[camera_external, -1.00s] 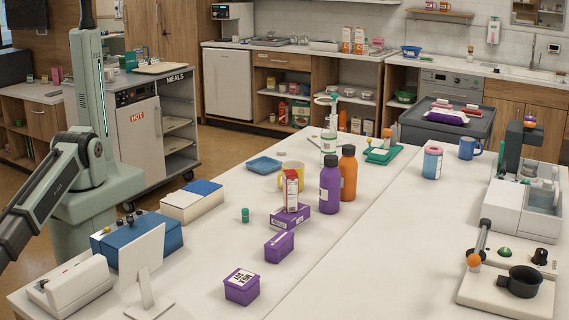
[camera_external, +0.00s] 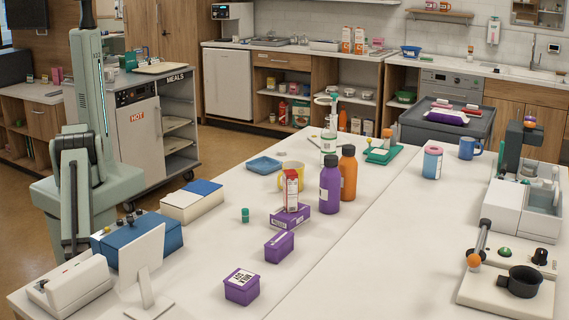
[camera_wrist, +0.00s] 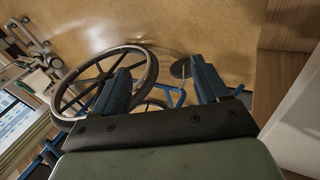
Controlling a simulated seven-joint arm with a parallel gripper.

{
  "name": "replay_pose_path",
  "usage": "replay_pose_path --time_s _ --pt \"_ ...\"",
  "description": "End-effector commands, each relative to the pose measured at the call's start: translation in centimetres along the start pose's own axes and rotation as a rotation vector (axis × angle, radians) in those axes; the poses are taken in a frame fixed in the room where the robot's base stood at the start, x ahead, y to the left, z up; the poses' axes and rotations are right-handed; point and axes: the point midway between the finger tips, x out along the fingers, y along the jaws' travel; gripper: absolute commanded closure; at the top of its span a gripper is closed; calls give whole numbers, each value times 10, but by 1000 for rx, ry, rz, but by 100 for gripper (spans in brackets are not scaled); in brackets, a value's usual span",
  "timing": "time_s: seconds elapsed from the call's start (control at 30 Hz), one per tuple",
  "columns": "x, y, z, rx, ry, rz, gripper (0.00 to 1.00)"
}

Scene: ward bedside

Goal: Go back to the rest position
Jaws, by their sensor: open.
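My gripper (camera_wrist: 158,75) shows in the wrist view with its two dark fingers spread wide apart and nothing between them. In the wrist view it points towards a brown floor and a wheelchair (camera_wrist: 148,72) with a large black-rimmed wheel and blue frame. In the external view my arm is folded at the left, beside the table's left end, its dark lower links hanging down behind the blue box (camera_external: 150,240). My gripper cannot be made out in that view.
The white table (camera_external: 330,255) holds purple boxes (camera_external: 242,286), a purple bottle (camera_external: 330,185), an orange bottle (camera_external: 348,175) and a white-and-blue box (camera_external: 192,201). A white tablet stand (camera_external: 142,262) is near my arm. A meal cart (camera_external: 145,130) stands behind it.

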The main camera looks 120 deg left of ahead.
Motion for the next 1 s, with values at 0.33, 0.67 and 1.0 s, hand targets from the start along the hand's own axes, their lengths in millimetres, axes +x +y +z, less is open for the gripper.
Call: replay_pose_path --time_s 0.33,0.67,1.0 --pt "-2 -1 83 -329 55 84 26" --pt "0 -16 170 -800 -7 54 26" --pt "7 -12 257 -1292 -84 11 26"
